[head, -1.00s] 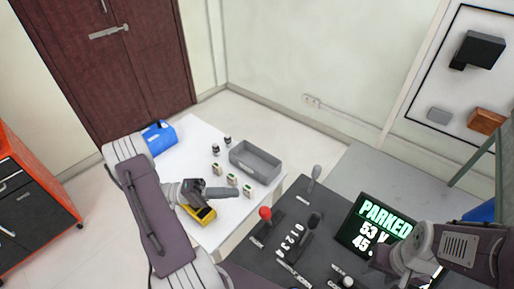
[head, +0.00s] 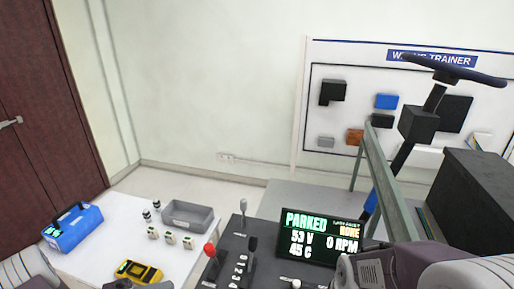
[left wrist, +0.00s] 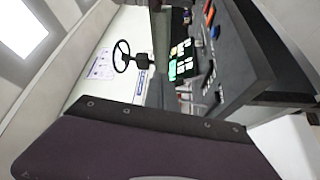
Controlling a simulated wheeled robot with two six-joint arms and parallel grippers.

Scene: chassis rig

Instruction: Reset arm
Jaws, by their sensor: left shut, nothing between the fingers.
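My left arm enters the head view at the lower left corner. Its gripper (head: 118,284) shows only as a dark piece at the bottom edge, shut and empty, just below the yellow meter (head: 138,271) on the white table. My right arm's wrist links lie across the lower right, in front of the dark console (head: 232,262); its fingers are not visible. The left wrist view shows no fingers, only a tilted view of the room with a steering wheel (left wrist: 122,56).
A blue case (head: 72,228), a grey bin (head: 188,215) and small parts stand on the white table (head: 105,235). Levers rise from the console beside a screen (head: 318,236) reading PARKED. A green-grey frame (head: 385,180) and a steering column (head: 405,150) stand at the right.

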